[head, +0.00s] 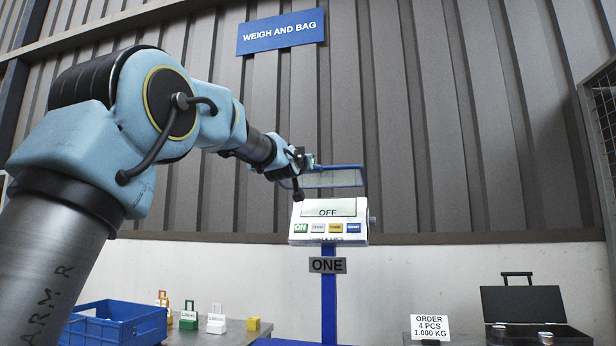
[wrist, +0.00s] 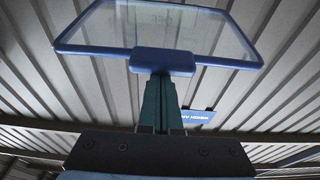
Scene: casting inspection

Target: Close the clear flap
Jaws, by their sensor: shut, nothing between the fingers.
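The clear flap (head: 335,178) has a blue frame and stands raised above the scale display in the head view, seen nearly edge-on. In the wrist view the clear flap (wrist: 190,28) fills the top, with a blue tab (wrist: 162,62) on its near edge. My gripper (head: 312,163) is at the flap's left end in the head view. In the wrist view the shut fingers of my gripper (wrist: 160,80) meet the tab from below in the picture; whether they touch it I cannot tell. Nothing is held between them.
The scale display (head: 328,220) reads OFF and stands on a blue post (head: 329,295) labelled ONE. A blue crate (head: 120,325) and several small weights are at lower left. An open black case (head: 525,305) and an order card (head: 430,327) are at lower right.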

